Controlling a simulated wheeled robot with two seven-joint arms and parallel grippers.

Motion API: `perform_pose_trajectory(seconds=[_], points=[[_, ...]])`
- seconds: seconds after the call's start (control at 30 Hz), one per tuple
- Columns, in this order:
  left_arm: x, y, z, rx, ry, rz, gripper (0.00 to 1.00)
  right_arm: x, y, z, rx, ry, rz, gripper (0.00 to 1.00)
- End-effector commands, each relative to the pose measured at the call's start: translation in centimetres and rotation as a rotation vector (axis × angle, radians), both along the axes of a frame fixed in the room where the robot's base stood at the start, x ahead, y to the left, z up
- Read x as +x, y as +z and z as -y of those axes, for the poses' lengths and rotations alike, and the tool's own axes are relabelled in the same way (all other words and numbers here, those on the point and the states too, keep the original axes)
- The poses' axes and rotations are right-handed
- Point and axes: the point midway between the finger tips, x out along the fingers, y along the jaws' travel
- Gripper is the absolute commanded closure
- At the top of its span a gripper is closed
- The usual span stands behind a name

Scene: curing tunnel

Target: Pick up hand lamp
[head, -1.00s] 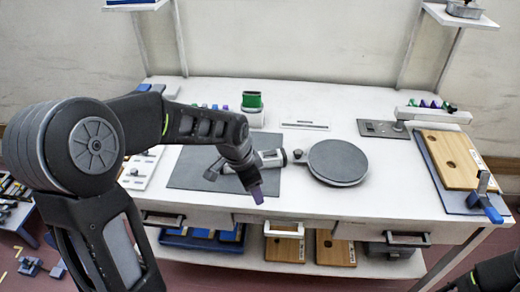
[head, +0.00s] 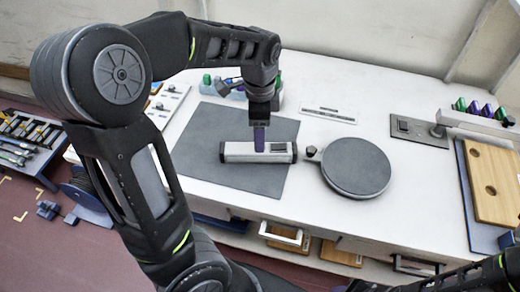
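The hand lamp (head: 240,152) is a silver and black bar-shaped body lying flat on the dark grey mat (head: 265,182). My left gripper (head: 260,145) points down at the middle of the lamp from above. Its purple fingertip overlaps the far side of the lamp body in the head view. The fingers line up one behind the other, so I cannot tell their opening or whether they touch the lamp. My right arm shows only at the lower right edge, and its gripper is out of view.
A round dark turntable (head: 356,166) stands right of the lamp, with a small knob between them. A wooden board (head: 492,182) lies at the far right. A switch panel (head: 417,131) is at the back right. Green and purple items stand behind my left gripper.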

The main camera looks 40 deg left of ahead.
Motion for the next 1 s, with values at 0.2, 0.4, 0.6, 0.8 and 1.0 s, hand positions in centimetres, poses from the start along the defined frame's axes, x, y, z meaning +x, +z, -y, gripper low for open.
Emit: perform_pose_trajectory(seconds=[0.2,0.4,0.6,0.8,1.0], points=[[-0.1,-2.1,-0.1,0.001,0.001,-0.004,0.33,0.0,0.2,0.0,0.000,0.000,0.000,0.64],[0.0,-2.6,-0.1,0.000,0.001,-0.001,0.33,0.0,0.1,0.0,0.000,0.000,0.000,0.64],[0.0,-2.8,-0.1,0.000,0.001,-0.001,0.33,0.0,0.2,0.0,-0.001,0.000,0.000,0.64],[-0.1,-5.0,-0.4,0.000,0.002,-0.006,0.33,0.0,0.9,0.0,-0.002,-0.001,-0.002,0.64],[0.0,-7.5,-0.5,0.000,0.001,-0.002,0.33,-0.1,1.0,0.1,-0.003,-0.001,-0.003,0.64]])
